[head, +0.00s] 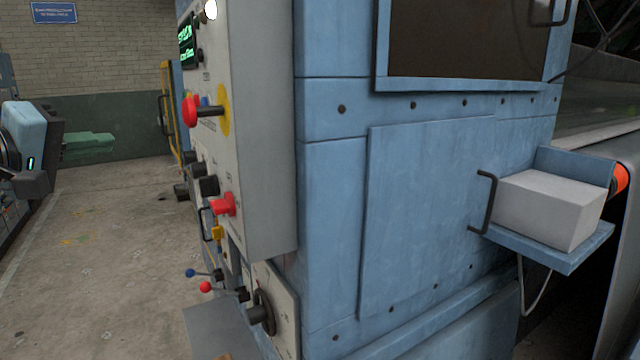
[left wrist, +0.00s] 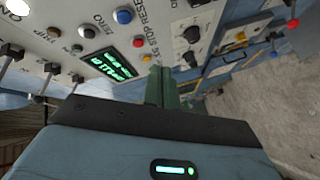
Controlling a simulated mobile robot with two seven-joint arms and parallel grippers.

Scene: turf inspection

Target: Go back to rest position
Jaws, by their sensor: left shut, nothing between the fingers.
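My left gripper (head: 106,143) is at the left of the head view, with a blue body, a dark front plate and green fingers. The fingers look shut together and hold nothing. They point right, across open floor, and appear clear of the machine. In the left wrist view the green fingers (left wrist: 163,86) appear in front of the control panel (left wrist: 75,30), with no clear contact. My right gripper is in neither view.
A blue machine (head: 420,210) fills the middle and right of the head view. Its grey panel (head: 265,130) carries a red knob (head: 190,110), switches and levers. A white box (head: 545,210) sits on a blue side shelf (head: 570,262). Concrete floor (head: 110,260) is clear at left.

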